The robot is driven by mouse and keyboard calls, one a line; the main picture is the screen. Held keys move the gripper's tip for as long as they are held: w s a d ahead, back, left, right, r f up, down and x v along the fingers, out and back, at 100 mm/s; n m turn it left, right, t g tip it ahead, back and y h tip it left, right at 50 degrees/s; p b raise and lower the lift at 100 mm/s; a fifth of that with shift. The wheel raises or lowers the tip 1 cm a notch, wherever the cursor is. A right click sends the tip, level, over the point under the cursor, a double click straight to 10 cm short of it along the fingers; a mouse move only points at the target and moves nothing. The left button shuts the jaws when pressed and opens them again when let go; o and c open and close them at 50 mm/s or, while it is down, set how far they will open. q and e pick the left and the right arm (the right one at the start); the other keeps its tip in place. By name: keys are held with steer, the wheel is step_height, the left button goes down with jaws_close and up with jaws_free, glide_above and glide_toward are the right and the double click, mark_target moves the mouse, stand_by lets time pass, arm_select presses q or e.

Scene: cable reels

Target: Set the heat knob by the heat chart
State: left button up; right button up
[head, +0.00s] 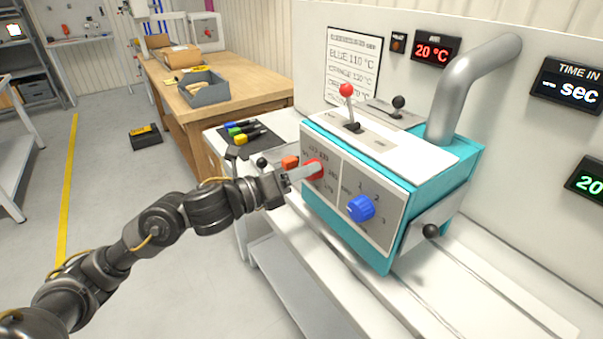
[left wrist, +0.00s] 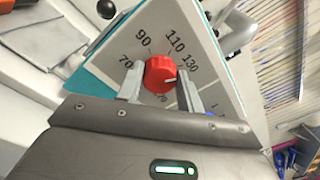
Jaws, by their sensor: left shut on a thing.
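The red heat knob (head: 314,168) is on the front panel of the teal and white machine (head: 400,165). My left gripper (head: 303,172) is shut on this knob. In the left wrist view the knob (left wrist: 160,74) sits between the two fingers (left wrist: 158,86). Its pale pointer mark faces right and slightly down, past the 130 label; the scale there is partly hidden by a finger. Labels 70, 90, 110 and 130 show around it. The heat chart (head: 353,66) hangs on the wall behind; its blue line reads 110 °C, other lines are blurred. My right gripper is not in view.
A blue knob (head: 360,208) sits right of the red one. A red-tipped lever (head: 347,91) and a black-tipped lever (head: 398,102) stand above. A red display (head: 434,50) reads 20 °C. Coloured cable pieces (head: 240,133) lie on a dark mat left of the machine.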

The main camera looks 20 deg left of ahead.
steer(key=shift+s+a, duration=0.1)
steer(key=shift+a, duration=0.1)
arm_select(q)
steer(key=o, duration=1)
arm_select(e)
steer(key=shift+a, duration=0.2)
arm_select(q)
steer(key=b+v, duration=0.1)
steer(key=v, duration=0.9)
steer(key=shift+s+a, duration=0.25)
steer(key=shift+s, duration=0.05)
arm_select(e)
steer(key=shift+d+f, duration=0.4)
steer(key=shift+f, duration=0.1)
